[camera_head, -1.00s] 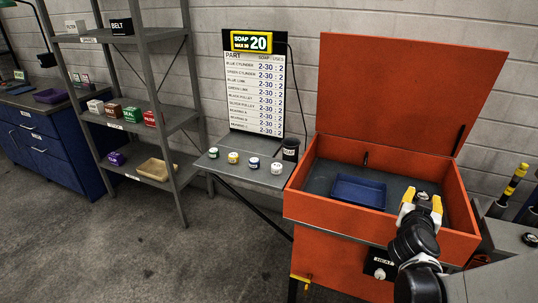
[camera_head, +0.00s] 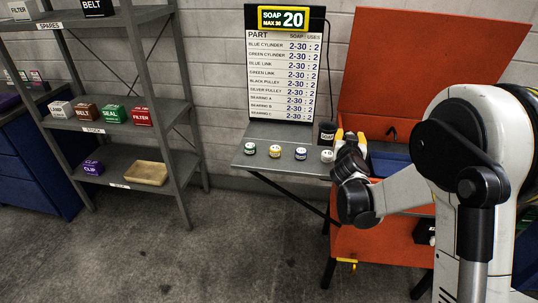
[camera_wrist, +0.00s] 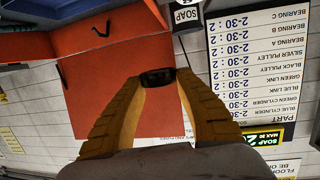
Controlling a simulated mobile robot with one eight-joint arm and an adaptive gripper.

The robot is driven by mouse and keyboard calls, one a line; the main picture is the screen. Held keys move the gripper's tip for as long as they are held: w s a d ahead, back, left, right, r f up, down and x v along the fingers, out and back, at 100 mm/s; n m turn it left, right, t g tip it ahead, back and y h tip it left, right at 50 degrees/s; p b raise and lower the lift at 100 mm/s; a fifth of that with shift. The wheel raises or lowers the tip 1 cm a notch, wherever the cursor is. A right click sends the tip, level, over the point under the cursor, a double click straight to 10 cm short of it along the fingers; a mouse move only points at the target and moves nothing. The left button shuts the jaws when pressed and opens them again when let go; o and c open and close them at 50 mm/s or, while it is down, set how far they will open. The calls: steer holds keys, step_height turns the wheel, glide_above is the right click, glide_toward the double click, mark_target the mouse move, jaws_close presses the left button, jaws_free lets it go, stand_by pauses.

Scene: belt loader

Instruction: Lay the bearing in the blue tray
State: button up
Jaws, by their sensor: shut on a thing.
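The bearing (camera_wrist: 157,78) shows in the wrist view as a short dark ring between the fingertips. My gripper (camera_wrist: 158,80) is shut on it, one yellow finger on each side. In the head view my gripper (camera_head: 350,136) is at the left edge of the orange box, left of the blue tray. The blue tray (camera_head: 390,163) lies inside the box; my arm hides much of it. In the head view I cannot make out the bearing clearly.
The orange box's raised lid (camera_head: 415,60) stands behind. A grey side table (camera_head: 262,162) at left bears several small round containers, and a dark cup (camera_head: 327,133) stands close to my gripper. A parts board (camera_head: 283,75) rises behind the table.

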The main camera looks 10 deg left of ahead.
steer(key=b, duration=0.5)
glide_above(312, 170)
step_height(312, 170, down, 7)
steer(key=shift+s, duration=0.15)
step_height(312, 170, down, 4)
steer(key=shift+a+f+b, duration=0.1)
steer(key=shift+b, duration=1)
steer(key=o, duration=1.1)
